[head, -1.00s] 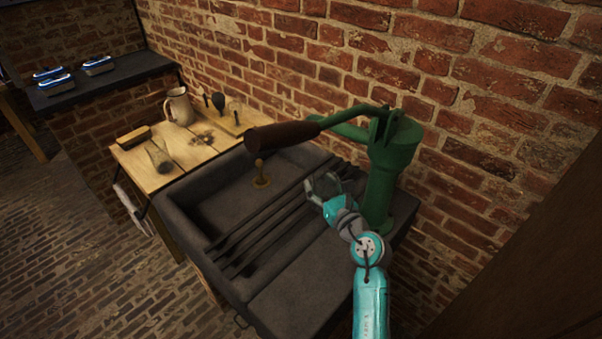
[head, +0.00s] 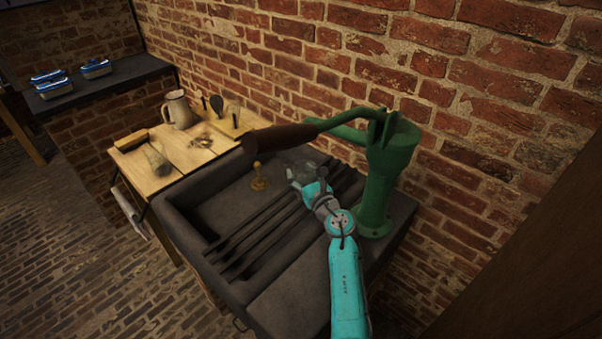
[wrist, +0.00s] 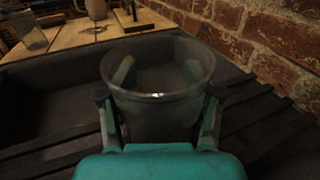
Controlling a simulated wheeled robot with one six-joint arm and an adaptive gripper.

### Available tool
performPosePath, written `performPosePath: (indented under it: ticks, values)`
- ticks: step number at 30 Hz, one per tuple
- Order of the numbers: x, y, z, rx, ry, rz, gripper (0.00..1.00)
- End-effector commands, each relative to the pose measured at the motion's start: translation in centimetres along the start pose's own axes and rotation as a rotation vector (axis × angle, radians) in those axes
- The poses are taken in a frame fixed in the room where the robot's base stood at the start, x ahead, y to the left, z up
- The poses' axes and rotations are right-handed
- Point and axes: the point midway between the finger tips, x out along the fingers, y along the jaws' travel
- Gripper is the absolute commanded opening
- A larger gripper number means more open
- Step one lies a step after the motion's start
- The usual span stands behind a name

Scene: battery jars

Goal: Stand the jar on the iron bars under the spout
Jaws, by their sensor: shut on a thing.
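A clear glass jar (wrist: 160,108) is between the fingers of my gripper (wrist: 159,82), upright or nearly so with its open mouth up. My gripper is shut on its sides. In the head view my gripper (head: 309,173) is over the iron bars (head: 255,229) that cross the dark sink; the jar is hard to make out there. I cannot tell whether the jar touches the bars. The green spout (head: 347,131) juts left from the pump, partly behind the dark handle, above and behind my gripper. The bars also show beside the jar in the wrist view (wrist: 50,150).
The green pump (head: 379,185) stands right of my gripper, and its brown handle (head: 282,137) reaches over the sink. A brass plug (head: 258,178) stands in the basin. A wooden board (head: 190,150) with a jug (head: 179,109) is at the left. A brick wall closes the back.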

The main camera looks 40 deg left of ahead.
Motion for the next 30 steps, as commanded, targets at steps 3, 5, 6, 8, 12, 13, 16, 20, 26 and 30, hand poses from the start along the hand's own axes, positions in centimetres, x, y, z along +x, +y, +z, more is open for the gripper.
performPosePath:
  ticks: [3,5,6,8,12,13,16,20,26,30]
  values:
    - [0.00,-0.01,0.04,0.000,-0.001,0.000,0.21]
    - [0.00,-0.01,0.03,0.000,-0.001,0.000,0.21]
    - [-0.01,-0.01,0.02,0.000,-0.001,0.000,0.21]
    - [-0.01,-0.01,-0.08,0.000,0.000,0.000,0.21]
    - [-0.02,0.00,-0.31,0.000,0.001,0.000,0.77]
    - [-0.02,0.00,-0.31,0.000,0.000,0.000,0.84]
    - [-0.02,0.00,-0.30,0.000,0.000,0.000,0.89]
    - [-0.02,0.00,-0.29,0.000,0.000,0.000,0.89]
    - [-0.02,0.00,-0.08,0.000,-0.001,0.000,0.89]
    - [-0.15,-0.16,-0.03,0.000,0.000,0.000,0.89]
